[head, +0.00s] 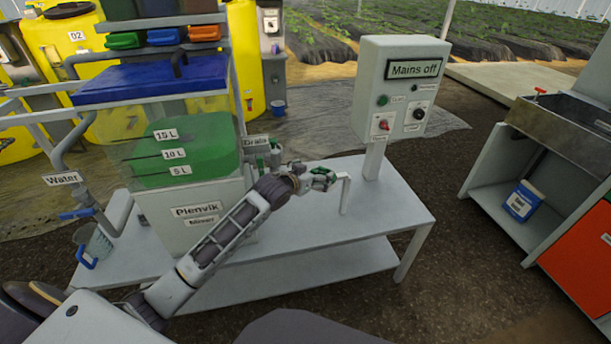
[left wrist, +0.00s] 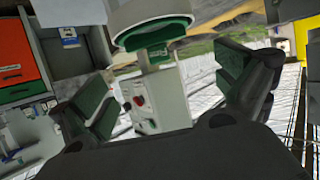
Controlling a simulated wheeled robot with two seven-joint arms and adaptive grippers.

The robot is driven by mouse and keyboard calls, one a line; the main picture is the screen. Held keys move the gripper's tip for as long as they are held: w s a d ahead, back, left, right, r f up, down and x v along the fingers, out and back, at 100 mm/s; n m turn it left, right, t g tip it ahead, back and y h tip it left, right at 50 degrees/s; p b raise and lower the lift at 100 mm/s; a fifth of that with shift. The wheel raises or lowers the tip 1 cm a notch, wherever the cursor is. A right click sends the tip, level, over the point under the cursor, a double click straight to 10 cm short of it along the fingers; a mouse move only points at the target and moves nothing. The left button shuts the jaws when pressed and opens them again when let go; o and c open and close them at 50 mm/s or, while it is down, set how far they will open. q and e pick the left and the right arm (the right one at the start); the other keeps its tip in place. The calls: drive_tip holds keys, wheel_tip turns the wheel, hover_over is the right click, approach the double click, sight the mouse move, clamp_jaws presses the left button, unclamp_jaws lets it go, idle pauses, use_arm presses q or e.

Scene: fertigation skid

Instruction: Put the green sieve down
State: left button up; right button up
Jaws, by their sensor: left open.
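My left gripper (head: 322,178) is above the grey bench (head: 390,215), close to a thin white hooked stand (head: 345,195). In the left wrist view the two green-padded fingers of the gripper (left wrist: 165,85) are spread apart, with nothing held between them. A round white part with a green band (left wrist: 155,33) shows close by at the top of that view. I cannot tell whether it is the green sieve. In the head view I cannot make out the sieve apart from the green finger pads. My right gripper is not in view.
A control box (head: 402,85) marked "Mains off" stands behind the gripper on a post. A tank (head: 190,150) with green liquid is left of it. A clear jug (head: 97,243) stands at the bench's left end. The bench's right front is clear.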

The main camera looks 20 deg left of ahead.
use_arm(q)
drive_tip(key=v, duration=0.5)
drive_tip(key=shift+p, duration=0.3)
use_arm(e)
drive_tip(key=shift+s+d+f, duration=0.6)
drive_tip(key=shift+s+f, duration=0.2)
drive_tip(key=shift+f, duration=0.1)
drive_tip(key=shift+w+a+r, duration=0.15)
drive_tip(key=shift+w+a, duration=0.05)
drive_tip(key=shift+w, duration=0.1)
